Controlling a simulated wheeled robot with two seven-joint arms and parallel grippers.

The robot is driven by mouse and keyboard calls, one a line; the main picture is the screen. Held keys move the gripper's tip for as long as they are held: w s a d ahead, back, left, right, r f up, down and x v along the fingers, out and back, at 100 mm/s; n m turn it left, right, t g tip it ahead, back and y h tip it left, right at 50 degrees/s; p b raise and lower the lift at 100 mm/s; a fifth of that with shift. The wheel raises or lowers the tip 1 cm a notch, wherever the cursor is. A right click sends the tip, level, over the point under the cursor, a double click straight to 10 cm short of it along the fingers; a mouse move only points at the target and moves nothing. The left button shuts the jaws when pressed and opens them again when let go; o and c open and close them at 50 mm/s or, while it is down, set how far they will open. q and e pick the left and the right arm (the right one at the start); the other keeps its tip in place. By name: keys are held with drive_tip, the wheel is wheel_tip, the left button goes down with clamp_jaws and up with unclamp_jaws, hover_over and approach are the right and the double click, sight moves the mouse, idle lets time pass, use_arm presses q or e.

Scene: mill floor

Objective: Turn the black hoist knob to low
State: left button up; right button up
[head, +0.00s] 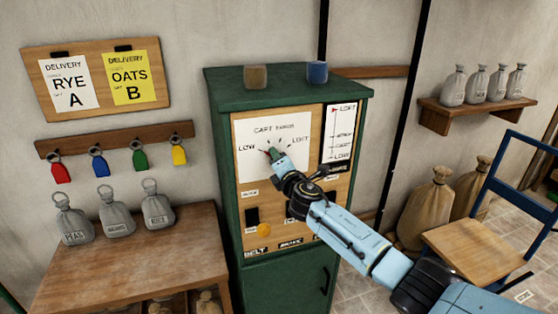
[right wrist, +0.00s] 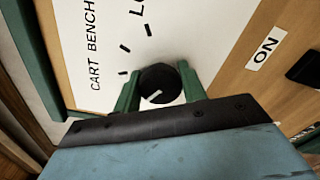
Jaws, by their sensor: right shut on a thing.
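The black knob (right wrist: 158,84) sits on a white dial plate (head: 245,134) marked CART BENCH, with LOW on the left and LOFT on the right. In the right wrist view, the knob is between the two green fingers of my right gripper (right wrist: 160,90), which is shut on it. The knob's white line is on its lower half, slanting to the picture's lower left; tick marks lie above and left of it. In the head view, my right gripper (head: 274,154) covers the knob. The LOW label is out of sight in the wrist view. My left gripper is not in view.
The dial is on a green cabinet (head: 226,180) with a black switch and an orange button below. A lever scale plate (head: 340,130) is at its right. Two cups stand on top.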

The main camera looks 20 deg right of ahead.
idle(0.3)
drive_tip(key=o, duration=1)
drive_tip(key=shift+c, duration=0.2)
drive_tip(key=s, duration=1.3)
drive_tip(key=shift+s+d+p, duration=0.2)
drive_tip(key=shift+d+p, duration=0.05)
drive_tip(key=shift+p, duration=0.2)
